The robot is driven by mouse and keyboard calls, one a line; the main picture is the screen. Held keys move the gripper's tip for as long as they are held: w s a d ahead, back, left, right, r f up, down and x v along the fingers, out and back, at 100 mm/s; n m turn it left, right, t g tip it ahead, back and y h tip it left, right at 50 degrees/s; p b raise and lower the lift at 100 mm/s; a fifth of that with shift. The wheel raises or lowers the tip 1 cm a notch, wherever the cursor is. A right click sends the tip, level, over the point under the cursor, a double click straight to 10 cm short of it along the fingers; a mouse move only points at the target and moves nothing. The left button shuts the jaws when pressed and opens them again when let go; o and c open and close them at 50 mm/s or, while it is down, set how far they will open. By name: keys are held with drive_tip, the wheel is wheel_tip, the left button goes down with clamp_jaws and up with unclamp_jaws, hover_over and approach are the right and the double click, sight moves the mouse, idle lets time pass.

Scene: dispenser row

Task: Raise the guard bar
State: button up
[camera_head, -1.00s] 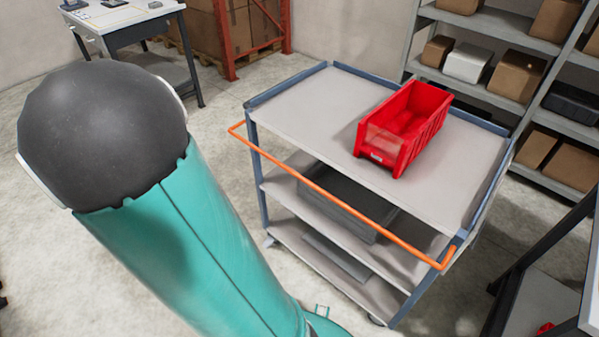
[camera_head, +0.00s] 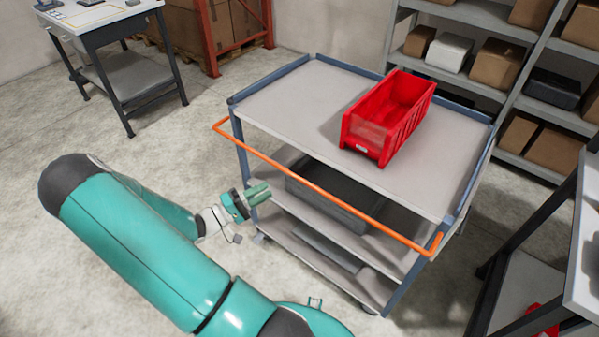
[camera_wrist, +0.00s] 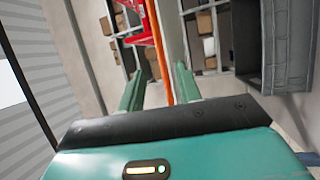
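The guard bar is the orange bar (camera_head: 325,190) along the near side of a grey cart (camera_head: 290,95). It lies low, just below the edge of the top shelf, with bent ends at the cart's sides. My gripper (camera_head: 262,191) is in front of the cart, a little below the bar's left half in the head view. In the wrist view my gripper (camera_wrist: 157,88) is open, and the orange bar (camera_wrist: 160,50) shows in the gap between the two fingers. I cannot tell whether the bar is inside the grip or beyond it. No contact is visible.
A red bin (camera_head: 388,115) stands on the cart's top shelf. A dark grey bin (camera_head: 335,190) sits on the shelf below, close to my gripper. A workbench stands at the far left, shelving (camera_head: 480,85) behind, and another table at the right. The floor left of the cart is clear.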

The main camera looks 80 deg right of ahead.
drive_tip(key=x, duration=1.2)
drive_tip(key=shift+s+d, duration=0.2)
drive_tip(key=shift+s, duration=0.05)
clamp_jaws()
